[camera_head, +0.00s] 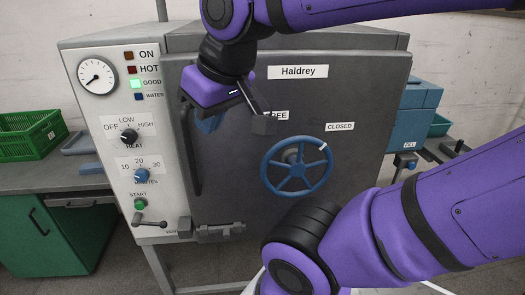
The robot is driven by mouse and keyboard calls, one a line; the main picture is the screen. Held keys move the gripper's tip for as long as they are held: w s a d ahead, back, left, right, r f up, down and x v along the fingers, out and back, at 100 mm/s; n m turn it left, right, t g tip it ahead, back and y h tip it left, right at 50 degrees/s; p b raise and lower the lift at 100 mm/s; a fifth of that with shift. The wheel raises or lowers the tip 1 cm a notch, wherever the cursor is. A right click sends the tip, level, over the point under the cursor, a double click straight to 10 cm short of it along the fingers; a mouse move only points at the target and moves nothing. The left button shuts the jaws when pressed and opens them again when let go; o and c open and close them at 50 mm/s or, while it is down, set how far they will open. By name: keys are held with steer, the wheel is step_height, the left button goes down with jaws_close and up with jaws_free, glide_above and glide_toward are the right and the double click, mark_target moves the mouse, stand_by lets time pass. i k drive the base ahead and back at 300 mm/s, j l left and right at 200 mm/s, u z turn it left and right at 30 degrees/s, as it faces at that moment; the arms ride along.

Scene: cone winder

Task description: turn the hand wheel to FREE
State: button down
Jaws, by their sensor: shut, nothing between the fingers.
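The blue spoked hand wheel (294,190) is on the dark grey door (360,95). A white mark sits on its rim at the upper right, toward the CLOSED label (340,126). The FREE label (282,116) is above the wheel, its left part hidden behind my gripper. My gripper (263,122) is shut and empty, in front of the door and above and left of the wheel in the picture. It appears apart from the wheel; its depth from the door is hard to tell.
A vertical door handle (190,150) runs along the door's left edge. A blue part (208,123) is partly hidden behind my gripper. The control panel (110,105) with dial, lamps and knobs is left. My purple arm covers the lower right. A green crate (32,130) stands far left.

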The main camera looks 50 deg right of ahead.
mark_target(294, 165)
steer(key=l+z, duration=0.15)
steer(key=z, duration=0.2)
steer(key=l+z, duration=0.15)
steer(key=z, duration=0.2)
steer(key=l+z, duration=0.15)
steer(key=z, duration=0.2)
